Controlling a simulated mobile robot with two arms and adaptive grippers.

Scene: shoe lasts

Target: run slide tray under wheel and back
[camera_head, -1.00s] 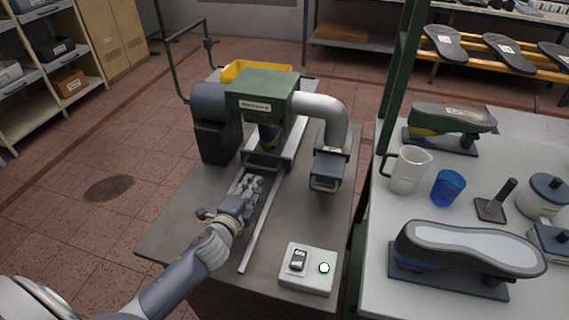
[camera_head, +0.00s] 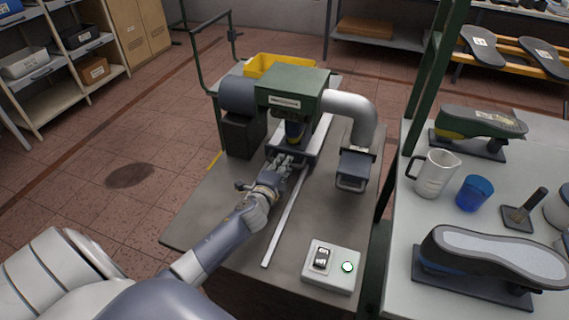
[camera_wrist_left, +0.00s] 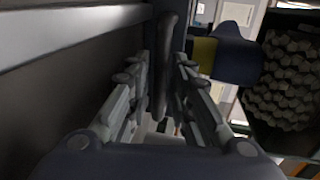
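The slide tray (camera_head: 313,150) sits on its rails under the green machine head (camera_head: 292,92). A blue and yellow part (camera_head: 295,131) shows under the head; I cannot tell whether it is the wheel or a piece on the tray. It also seems to show in the left wrist view (camera_wrist_left: 226,52). My left gripper (camera_head: 287,163) is at the tray's near end. In the left wrist view, the gripper's fingers (camera_wrist_left: 163,75) stand on both sides of a dark upright bar (camera_wrist_left: 167,65), likely the tray handle, with a gap still visible. My right gripper is out of view.
A switch box (camera_head: 332,266) with a round lamp stands at the bench's front right. A grey pipe (camera_head: 356,98) bends down beside the head. A yellow bin (camera_head: 268,66) is behind it. The right table holds shoe lasts (camera_head: 485,258), a jug (camera_head: 435,173) and a blue cup (camera_head: 475,192).

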